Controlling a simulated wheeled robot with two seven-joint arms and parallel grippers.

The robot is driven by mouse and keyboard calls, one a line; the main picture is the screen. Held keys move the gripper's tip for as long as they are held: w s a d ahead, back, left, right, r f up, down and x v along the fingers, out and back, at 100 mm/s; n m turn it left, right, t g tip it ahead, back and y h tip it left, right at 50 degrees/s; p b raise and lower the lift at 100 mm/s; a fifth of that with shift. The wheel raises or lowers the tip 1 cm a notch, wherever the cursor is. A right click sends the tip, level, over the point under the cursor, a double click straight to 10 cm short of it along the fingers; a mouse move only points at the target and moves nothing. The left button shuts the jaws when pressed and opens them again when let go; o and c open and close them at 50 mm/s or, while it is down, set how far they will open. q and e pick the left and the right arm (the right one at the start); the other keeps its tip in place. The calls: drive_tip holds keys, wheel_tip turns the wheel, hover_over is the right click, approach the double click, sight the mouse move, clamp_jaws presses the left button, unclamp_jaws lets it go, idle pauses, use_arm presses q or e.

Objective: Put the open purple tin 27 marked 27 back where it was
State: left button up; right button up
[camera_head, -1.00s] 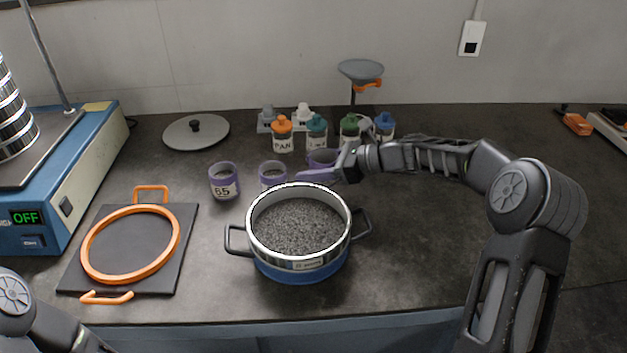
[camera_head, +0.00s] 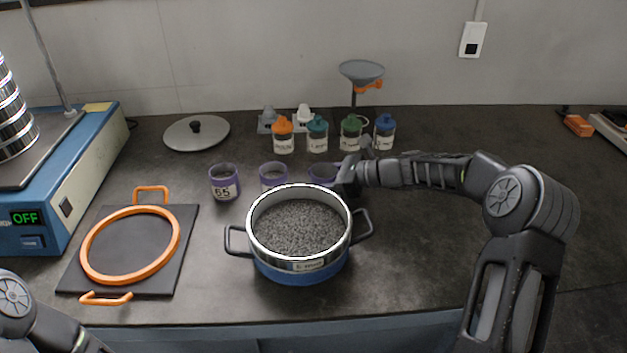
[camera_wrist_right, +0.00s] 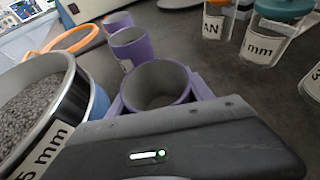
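The open purple tin (camera_head: 322,171) stands at the right end of a short row of purple tins, behind the sieve pan; its number is hidden. In the right wrist view the same tin (camera_wrist_right: 158,86) looks empty, with a grey inside. My right gripper (camera_wrist_right: 158,98) has its purple fingers on both sides of the tin, close against its wall, and looks shut on it. In the head view my right gripper (camera_head: 335,184) reaches the tin from the right, low by the counter. My left gripper is out of view; only part of that arm shows.
A sieve pan (camera_head: 257,262) full of grey grains stands just in front. A tin marked 65 (camera_head: 224,190) and another purple tin (camera_head: 273,182) stand left. Several capped jars (camera_head: 318,142) stand behind. The counter (camera_head: 420,245) right of the pan is clear.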

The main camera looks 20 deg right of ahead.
drive_tip(key=o, duration=0.4)
drive_tip(key=shift+c, duration=0.2)
drive_tip(key=shift+r, duration=0.15)
drive_tip(key=shift+d+r, duration=0.1)
drive_tip(key=v, duration=1.2)
